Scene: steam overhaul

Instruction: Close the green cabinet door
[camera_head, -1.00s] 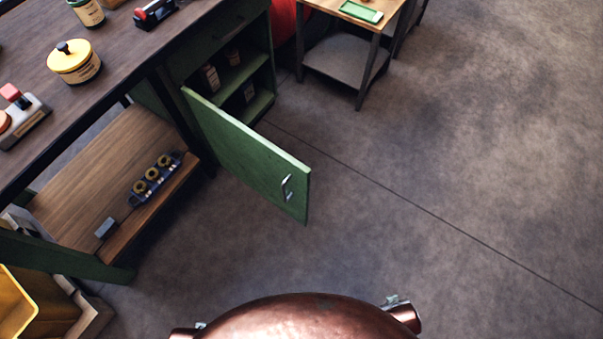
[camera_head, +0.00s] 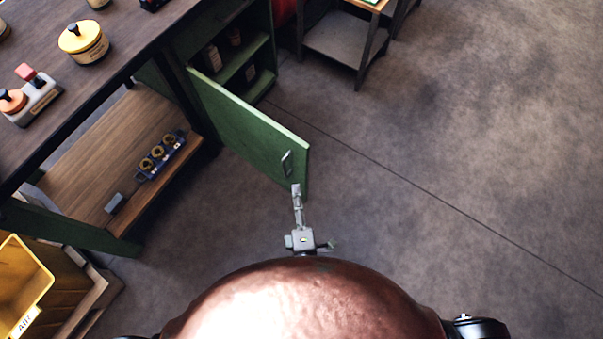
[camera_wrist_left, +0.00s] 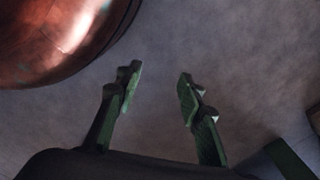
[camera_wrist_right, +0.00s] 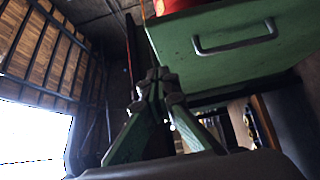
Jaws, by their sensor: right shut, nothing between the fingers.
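The green cabinet door (camera_head: 250,133) stands wide open, swung out from the green cabinet (camera_head: 262,52) under the workbench. Its metal handle (camera_head: 287,163) is near the free edge. My right gripper (camera_head: 297,188) is shut and empty, its tips close to the door's lower free corner; I cannot tell if they touch. The right wrist view shows the shut fingers (camera_wrist_right: 158,82) beside a green panel with a metal handle (camera_wrist_right: 235,38). My left gripper (camera_wrist_left: 158,82) is open and empty over the floor in the left wrist view; it is not in the head view.
The workbench (camera_head: 115,20) with a lower wooden shelf (camera_head: 80,175) is at left. A yellow bin (camera_head: 25,280) stands at lower left. A small table (camera_head: 340,45) stands behind the cabinet. The floor at right is clear. My copper body fills the bottom.

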